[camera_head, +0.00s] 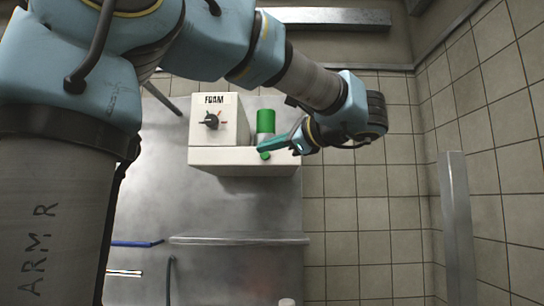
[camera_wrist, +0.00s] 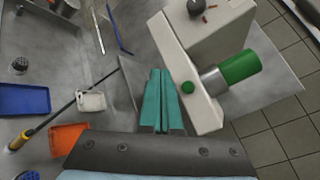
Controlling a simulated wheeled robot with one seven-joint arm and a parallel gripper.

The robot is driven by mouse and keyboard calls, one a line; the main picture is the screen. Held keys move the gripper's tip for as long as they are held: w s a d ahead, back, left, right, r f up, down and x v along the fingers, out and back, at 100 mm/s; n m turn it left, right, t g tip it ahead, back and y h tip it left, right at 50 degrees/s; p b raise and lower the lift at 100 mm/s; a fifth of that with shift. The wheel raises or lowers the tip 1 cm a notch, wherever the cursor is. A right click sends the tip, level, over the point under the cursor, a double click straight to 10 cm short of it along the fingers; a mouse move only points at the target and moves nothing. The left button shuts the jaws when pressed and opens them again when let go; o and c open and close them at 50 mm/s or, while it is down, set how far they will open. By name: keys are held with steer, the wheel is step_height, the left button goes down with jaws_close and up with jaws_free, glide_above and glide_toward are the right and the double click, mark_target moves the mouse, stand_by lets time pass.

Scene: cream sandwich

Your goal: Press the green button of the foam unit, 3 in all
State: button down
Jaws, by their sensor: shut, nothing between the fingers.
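The foam unit (camera_head: 222,157) is a white box marked FOAM with a black knob (camera_head: 211,120); in the wrist view (camera_wrist: 205,112) it stands at the upper right. Its green button (camera_head: 265,155) is on the low front ledge; in the wrist view the button (camera_wrist: 188,87) shows just right of my fingers. A green cylinder (camera_head: 265,121) with a grey collar rises behind the button. My gripper (camera_head: 262,148) has teal fingers, shut and empty, their tips close by the button; they also show in the wrist view (camera_wrist: 160,72). Whether they touch it I cannot tell.
The unit sits on a grey metal table (camera_head: 220,215). In the wrist view, a blue tray (camera_wrist: 25,99), an orange container (camera_wrist: 66,138), a white container (camera_wrist: 91,101) and a long-handled tool (camera_wrist: 60,113) lie left. Tiled floor (camera_head: 385,200) is right of the table.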

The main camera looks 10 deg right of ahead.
mark_target(265, 155)
steer(key=shift+w, duration=0.1)
steer(key=shift+w+d+p, duration=0.25)
steer(key=shift+w+p, duration=0.2)
steer(key=shift+w, duration=1)
steer(key=shift+w+d+p, duration=0.3)
steer(key=shift+w+p, duration=0.15)
steer(key=shift+w, duration=0.95)
steer(key=shift+w+d+p, duration=0.25)
steer(key=shift+w+p, duration=0.2)
steer(key=shift+w, duration=1)
steer(key=shift+w+d, duration=0.1)
steer(key=shift+w, duration=0.3)
steer(key=shift+w, duration=0.4)
steer(key=shift+s, duration=0.85)
steer(key=shift+s+f, duration=0.1)
